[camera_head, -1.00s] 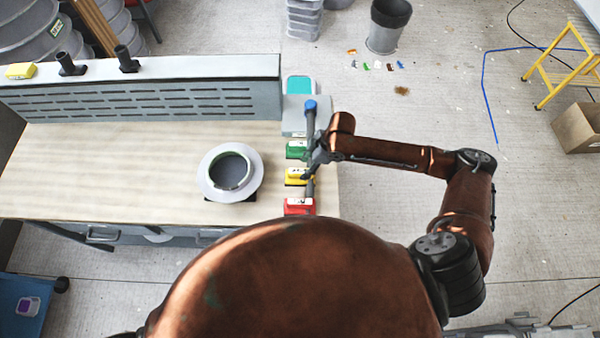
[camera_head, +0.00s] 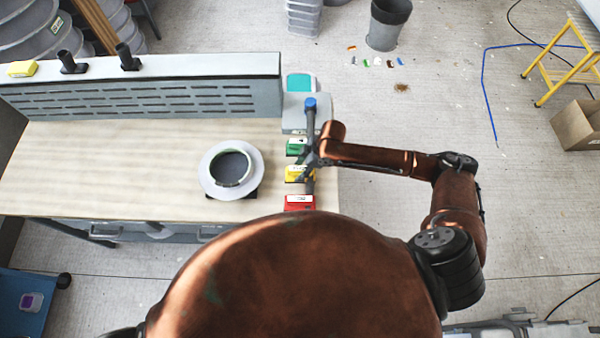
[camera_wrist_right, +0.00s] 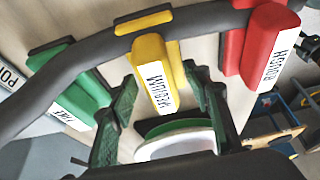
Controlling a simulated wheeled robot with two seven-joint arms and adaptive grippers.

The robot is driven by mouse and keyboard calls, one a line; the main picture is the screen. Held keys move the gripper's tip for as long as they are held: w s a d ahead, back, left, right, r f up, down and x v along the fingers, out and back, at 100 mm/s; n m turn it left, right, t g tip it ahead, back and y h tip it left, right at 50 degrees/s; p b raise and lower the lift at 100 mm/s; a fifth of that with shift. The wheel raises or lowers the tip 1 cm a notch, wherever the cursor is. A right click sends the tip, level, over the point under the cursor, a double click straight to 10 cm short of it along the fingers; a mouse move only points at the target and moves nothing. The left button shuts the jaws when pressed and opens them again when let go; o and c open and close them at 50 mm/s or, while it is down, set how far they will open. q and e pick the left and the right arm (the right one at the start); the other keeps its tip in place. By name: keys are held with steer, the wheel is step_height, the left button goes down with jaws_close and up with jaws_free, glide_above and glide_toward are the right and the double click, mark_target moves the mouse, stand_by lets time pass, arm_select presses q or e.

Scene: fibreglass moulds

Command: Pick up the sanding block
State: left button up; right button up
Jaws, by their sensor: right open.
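Several sanding blocks lie in a row along the right end of the bench: green (camera_head: 296,147), yellow (camera_head: 296,173) and red (camera_head: 299,203). My right gripper (camera_head: 309,165) is over the row at the yellow block. In the right wrist view, the yellow block (camera_wrist_right: 154,75), labelled MEDIUM, shows between the open fingers (camera_wrist_right: 165,110), apart from both. The green block (camera_wrist_right: 72,95) is left of them and the red block (camera_wrist_right: 270,50), labelled ROUGH, is right. My left gripper is not in view.
A dark grey hose (camera_wrist_right: 90,52) crosses over the row close to my fingers. A white ring-shaped mould (camera_head: 213,184) stands on the wooden bench (camera_head: 110,170) left of the blocks. A slotted grey panel (camera_head: 150,102) bounds the bench's back. The floor right of the bench is mostly clear.

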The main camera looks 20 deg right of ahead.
mark_target(297, 168)
steer(key=shift+f, duration=0.15)
steer(key=shift+c, duration=0.4)
steer(key=c, duration=0.7)
steer(key=shift+c, duration=0.2)
steer(key=shift+w+r, duration=0.1)
steer(key=shift+r, duration=0.4)
step_height(297, 168, up, 3)
steer(key=shift+a+r+b, duration=0.1)
steer(key=shift+b, duration=0.65)
steer(key=s+a+r+b, duration=0.1)
steer(key=s+a+r, duration=0.5)
steer(key=s+r, duration=0.3)
steer(key=s, duration=0.3)
steer(key=shift+s+r+b, duration=0.2)
steer(key=shift+s+b, duration=0.2)
